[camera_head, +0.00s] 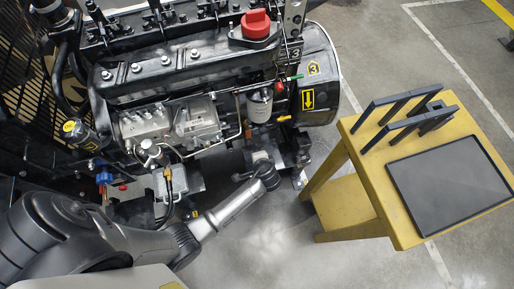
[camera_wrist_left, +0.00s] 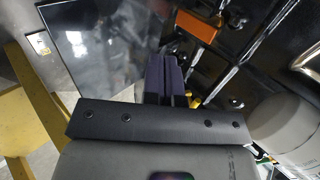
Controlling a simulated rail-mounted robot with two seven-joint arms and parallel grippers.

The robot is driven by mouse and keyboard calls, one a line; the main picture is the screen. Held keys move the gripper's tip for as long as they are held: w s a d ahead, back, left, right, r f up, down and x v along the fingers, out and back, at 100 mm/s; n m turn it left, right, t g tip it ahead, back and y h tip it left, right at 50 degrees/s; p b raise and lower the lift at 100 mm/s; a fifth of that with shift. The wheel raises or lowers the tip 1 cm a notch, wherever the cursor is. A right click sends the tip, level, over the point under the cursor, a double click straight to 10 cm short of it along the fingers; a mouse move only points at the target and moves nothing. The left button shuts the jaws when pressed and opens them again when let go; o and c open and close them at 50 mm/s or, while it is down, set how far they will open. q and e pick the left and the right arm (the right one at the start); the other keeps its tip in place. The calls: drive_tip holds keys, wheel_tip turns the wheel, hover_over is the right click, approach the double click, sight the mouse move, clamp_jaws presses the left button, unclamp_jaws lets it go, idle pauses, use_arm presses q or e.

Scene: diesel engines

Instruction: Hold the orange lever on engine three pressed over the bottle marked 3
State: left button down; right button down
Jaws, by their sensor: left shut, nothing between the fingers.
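Engine three (camera_head: 180,70) stands at the upper left of the head view, with a yellow-bordered 3 on its round black housing. In the left wrist view an orange block (camera_wrist_left: 197,26), which looks like the lever, lies beyond my left gripper's fingertips (camera_wrist_left: 165,65), slightly to their right. The gripper is shut and empty; a gap shows between it and the orange block. In the head view my left arm reaches to below the white filter, its fingers not clearly visible. I cannot make out the bottle marked 3 in either view. My right gripper is not in view.
A white cylindrical filter (camera_head: 259,105) hangs on the engine's side; a pale cylinder is close at the wrist view's right. A yellow cart (camera_head: 350,205) with a black rack (camera_head: 405,120) and dark tray (camera_head: 450,190) stands to the right. Open floor lies below the engine.

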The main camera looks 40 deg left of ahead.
sight(249, 138)
use_arm(q)
drive_tip(key=b+x, duration=0.3)
drive_tip(key=x, duration=0.4)
drive_tip(key=shift+w+a+b, duration=0.4)
drive_tip(key=shift+w+a, duration=0.2)
drive_tip(key=shift+a, duration=0.25)
drive_tip(key=shift+w+a+b, duration=0.3)
drive_tip(key=shift+w+a, duration=0.25)
drive_tip(key=shift+a, duration=0.25)
